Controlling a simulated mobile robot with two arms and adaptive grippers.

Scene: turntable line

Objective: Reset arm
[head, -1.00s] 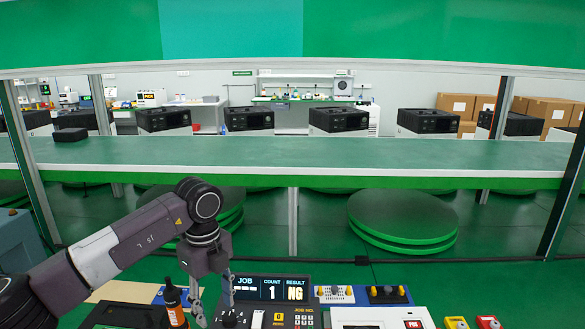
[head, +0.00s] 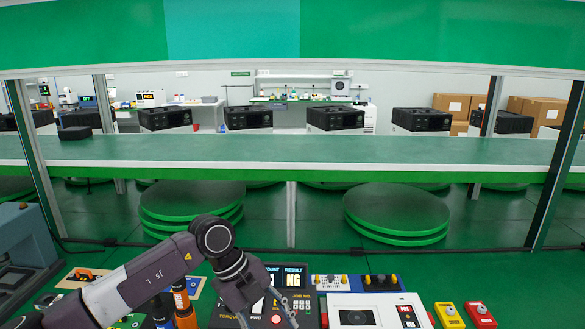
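My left arm comes in from the lower left, and its gripper (head: 284,308) hangs over the job counter panel (head: 292,276) at the bottom of the head view. The gripper partly covers the panel's display and keys. Its grey fingers overlap the dark panel, so their gap is unclear; I see no object held. My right arm and gripper are not in view.
Orange-and-black tools (head: 182,298) stand just left of my wrist. A white device (head: 376,311), a yellow button box (head: 449,315) and a red one (head: 480,314) sit to the right. A long green shelf (head: 300,150) spans the scene beyond.

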